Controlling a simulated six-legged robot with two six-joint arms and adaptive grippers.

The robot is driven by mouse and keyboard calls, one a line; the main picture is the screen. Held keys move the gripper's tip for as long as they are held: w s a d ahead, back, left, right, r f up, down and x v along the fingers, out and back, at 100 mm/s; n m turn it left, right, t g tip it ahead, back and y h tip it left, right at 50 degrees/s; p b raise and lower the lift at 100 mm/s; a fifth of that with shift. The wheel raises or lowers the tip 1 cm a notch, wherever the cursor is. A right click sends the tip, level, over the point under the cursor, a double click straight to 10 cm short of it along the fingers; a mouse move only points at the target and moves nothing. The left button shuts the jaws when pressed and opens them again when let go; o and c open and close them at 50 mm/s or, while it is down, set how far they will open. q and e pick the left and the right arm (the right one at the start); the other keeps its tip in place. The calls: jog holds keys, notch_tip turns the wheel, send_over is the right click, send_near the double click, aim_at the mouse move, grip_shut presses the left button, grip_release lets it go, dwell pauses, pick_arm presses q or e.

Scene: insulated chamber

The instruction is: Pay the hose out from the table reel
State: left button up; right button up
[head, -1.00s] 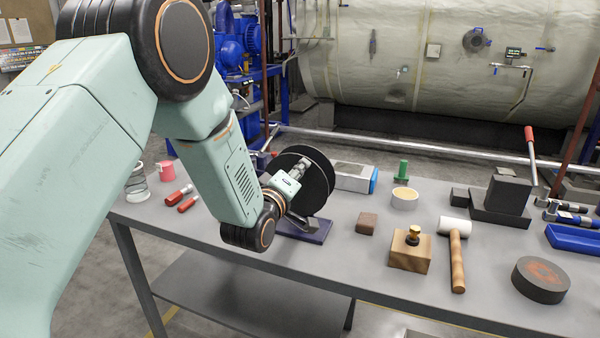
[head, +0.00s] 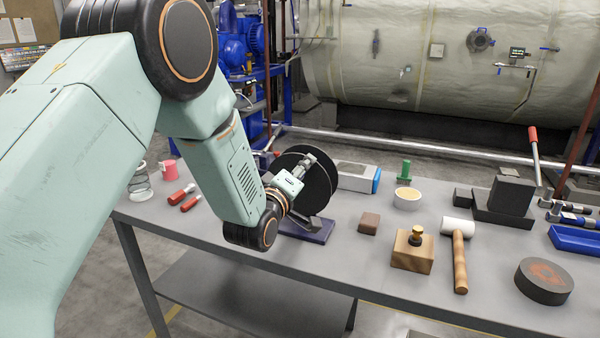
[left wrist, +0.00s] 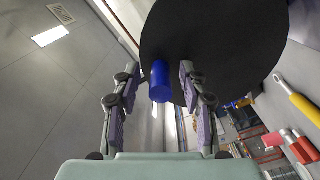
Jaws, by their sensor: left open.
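The table reel, a black disc (head: 322,186) on a dark purple base (head: 308,231), stands upright near the table's front edge, left of the middle. My left gripper (head: 307,160) is in front of the disc and partly covers it. In the left wrist view the gripper (left wrist: 159,70) is open. A blue cylindrical handle (left wrist: 160,84) on the face of the black disc (left wrist: 215,45) appears between its two fingers, with gaps on both sides. I cannot make out the hose. My right gripper is not in view.
On the grey table (head: 345,268), a brown block (head: 369,223), a wooden block with a brass knob (head: 412,252) and a mallet (head: 459,260) lie right of the reel. A grey box (head: 356,176) stands close behind.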

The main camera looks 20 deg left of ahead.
pick_arm(q)
jog(key=s, duration=1.2)
jog(key=shift+a, duration=0.2)
jog(key=s+f+m+g, duration=0.4)
jog(key=s+f+g, duration=0.15)
jog(key=f, duration=0.55)
jog(key=s+f+m+g, duration=0.4)
jog(key=s+f, duration=0.2)
jog(key=f, duration=0.5)
jog(key=s+f+m+g+b, duration=0.1)
jog(key=s+f+g, duration=0.3)
jog(key=s+f, duration=0.3)
jog(key=s+f+m+g+b, duration=0.1)
jog(key=s+f+g, duration=0.3)
jog(key=s, duration=1.4)
notch_tip(320, 180, down, 4)
jog(key=shift+d+r+m+y, duration=0.15)
jog(key=shift+d+m+y, duration=0.2)
jog(key=shift+m, duration=0.15)
jog(key=shift+g, duration=0.25)
